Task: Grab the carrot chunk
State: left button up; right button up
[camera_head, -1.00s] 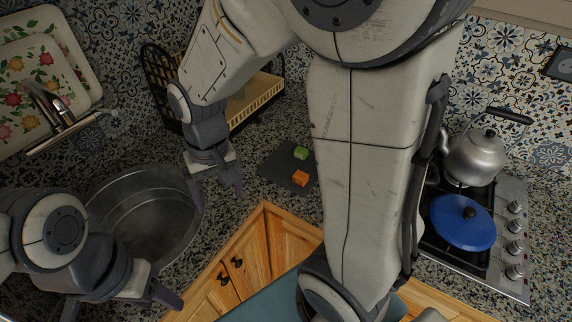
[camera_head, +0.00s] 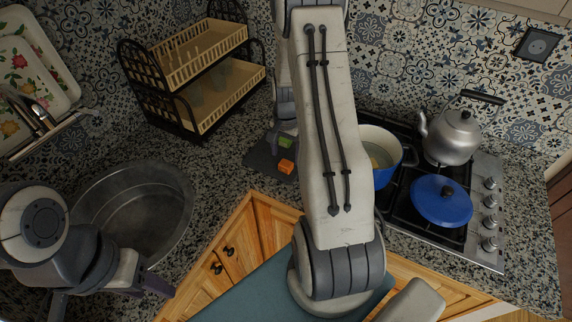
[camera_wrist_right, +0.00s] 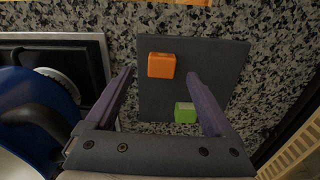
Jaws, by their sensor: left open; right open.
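The carrot chunk, an orange cube (camera_head: 286,167), lies on a dark grey board (camera_head: 256,161) on the counter. In the right wrist view the orange cube (camera_wrist_right: 161,65) lies ahead of my right gripper (camera_wrist_right: 159,78), in line with the gap between its two spread purple fingers. The gripper is open and not closed on it. A green cube (camera_wrist_right: 186,112) lies by one finger; it also shows behind the orange cube in the head view (camera_head: 285,142). My right arm hides most of its gripper in the head view. My left gripper (camera_head: 108,292) is open, beside the sink.
A blue pot (camera_head: 387,178) stands on the stove close to the right arm, with a blue lid (camera_head: 441,201) and a kettle (camera_head: 453,137) nearby. A dish rack (camera_head: 170,113) stands behind left of the board. A sink (camera_head: 135,215) is at left.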

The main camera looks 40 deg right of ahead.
aim_at(285, 164)
notch_tip(285, 164, down, 4)
jog(key=shift+w+a+r+p, duration=0.1)
jog(key=shift+p, duration=0.95)
jog(key=shift+f, duration=0.7)
grip_shut()
jog(key=shift+r, duration=0.15)
